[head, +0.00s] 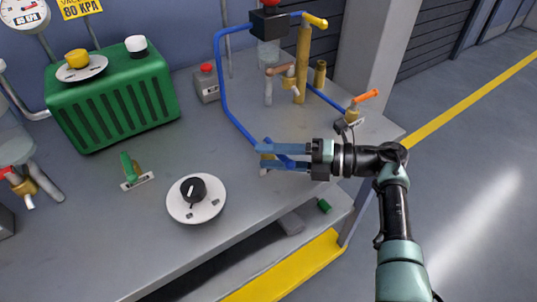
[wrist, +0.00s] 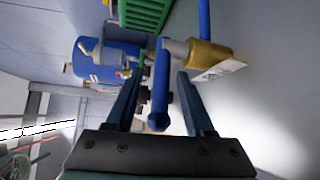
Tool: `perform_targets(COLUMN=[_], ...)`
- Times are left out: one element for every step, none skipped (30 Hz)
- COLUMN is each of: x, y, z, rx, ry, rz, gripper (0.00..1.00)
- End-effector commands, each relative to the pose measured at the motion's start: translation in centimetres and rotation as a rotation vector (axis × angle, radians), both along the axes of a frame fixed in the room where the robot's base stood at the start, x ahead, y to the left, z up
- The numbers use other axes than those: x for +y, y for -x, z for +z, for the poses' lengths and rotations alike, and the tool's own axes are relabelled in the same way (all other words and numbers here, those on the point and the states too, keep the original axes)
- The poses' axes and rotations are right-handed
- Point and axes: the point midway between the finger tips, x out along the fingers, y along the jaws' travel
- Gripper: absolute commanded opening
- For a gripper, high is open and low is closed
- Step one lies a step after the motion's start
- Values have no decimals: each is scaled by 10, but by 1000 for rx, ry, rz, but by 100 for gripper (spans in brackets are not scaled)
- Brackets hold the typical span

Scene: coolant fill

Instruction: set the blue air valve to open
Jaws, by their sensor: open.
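The blue air valve shows in the wrist view as a brass body (wrist: 208,56) with a blue lever (wrist: 158,98). The lever lies between the two fingers of my gripper (wrist: 158,78), with its free end toward the palm. The fingers are open on either side of it, and I cannot tell whether either touches it. In the head view my gripper (head: 262,156) is low over the bench, pointing left. Its fingers hide most of the valve there; a bit of brass (head: 267,157) shows by the fingertips, where the blue hose (head: 222,85) comes down.
A black knob on a white dial (head: 211,208) and a green-handled valve (head: 127,168) are on the bench to the left. A green ribbed tank (head: 110,100) and a red-button box (head: 207,85) stand behind. An orange-handled valve (head: 364,98) is at the right edge.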

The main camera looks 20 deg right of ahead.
Motion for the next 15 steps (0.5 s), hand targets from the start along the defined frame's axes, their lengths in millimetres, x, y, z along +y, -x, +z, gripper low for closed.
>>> perform_targets(x=[-7,-12,-18,-24,-29,-37,-43,-48,-56,-61,-67,-74,-78,-82,-87], y=[4,6,10,14,17,22,26,29,34,38,41,45,48,51,54], z=[0,1,2,2,3,4,5,6,7,8,9,10,11,12,13], rx=[-1,-1,-1,-1,0,-1,-1,-1,0,0,0,0,-1,-2,-2], ry=[1,1,2,2,3,3,2,2,3,3,3,3,2,2,2], rz=[-4,-4,-5,-5,-5,-6,-5,-5,-5,-5,-4,-5,-5,-4,-4], gripper=[53,53,53,53,53,53,53,53,53,53,53,53,53,53,53])
